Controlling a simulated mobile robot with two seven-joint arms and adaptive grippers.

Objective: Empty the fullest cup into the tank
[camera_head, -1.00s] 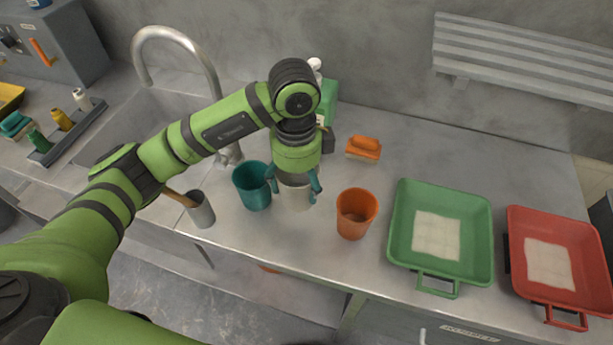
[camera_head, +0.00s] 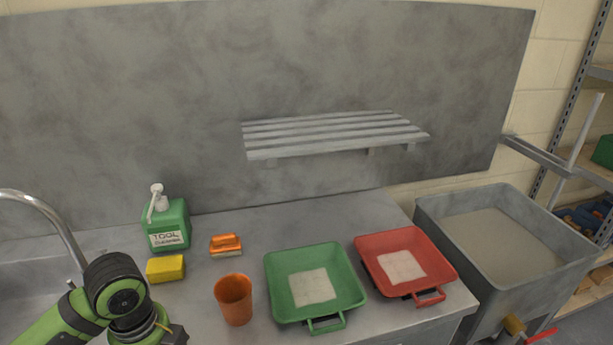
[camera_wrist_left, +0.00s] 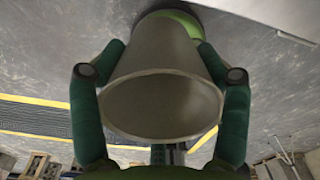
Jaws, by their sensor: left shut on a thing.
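My left gripper (camera_wrist_left: 162,52) is shut on a grey cup (camera_wrist_left: 160,65), one dark green finger on each side. The cup's rim faces the wrist camera; its inside looks plain grey and I cannot tell its fill level. In the head view only my left arm's wrist part shows at the lower left; the held cup is out of that view. An orange cup (camera_head: 233,300) stands upright on the counter; its fill level is unclear. The tank (camera_head: 555,288), a grey tub with grey-beige contents, stands beyond the counter's right end. My right gripper is not in view.
On the counter are a green tray (camera_head: 318,254), a red tray (camera_head: 402,240), an orange-handled brush (camera_head: 226,244), a yellow sponge (camera_head: 165,268) and a green cleaner bottle (camera_head: 170,228). A slatted shelf (camera_head: 330,135) juts from the back wall. A tap (camera_head: 45,220) rises at left.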

